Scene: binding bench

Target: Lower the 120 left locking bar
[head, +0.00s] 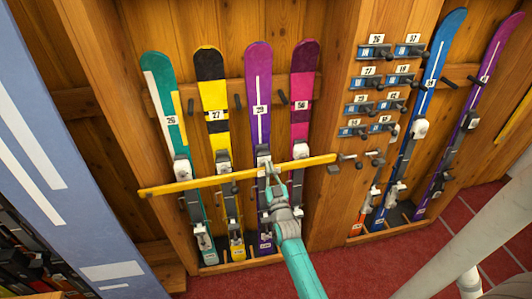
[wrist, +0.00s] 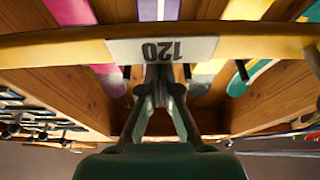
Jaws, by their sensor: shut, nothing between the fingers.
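The yellow locking bar (head: 200,181) runs across the front of the left ski bay, over the bindings, its right end near the post between the bays. In the wrist view the bar (wrist: 60,49) crosses the top of the picture, and its white label (wrist: 162,49) reads 120 upside down. My gripper (head: 268,169) is at the bar, right of its middle, in front of the purple ski. In the wrist view my gripper's fingers (wrist: 160,76) are together right by the label, with nothing between them. I cannot tell whether they touch the bar.
Behind the bar stand a teal ski 26 (head: 165,95), a yellow-black ski 27 (head: 212,95), a purple ski 29 (head: 259,85) and a magenta ski 56 (head: 303,80). Numbered blue tags (head: 375,52) hang on the right post. Blue skis (head: 437,60) stand farther right.

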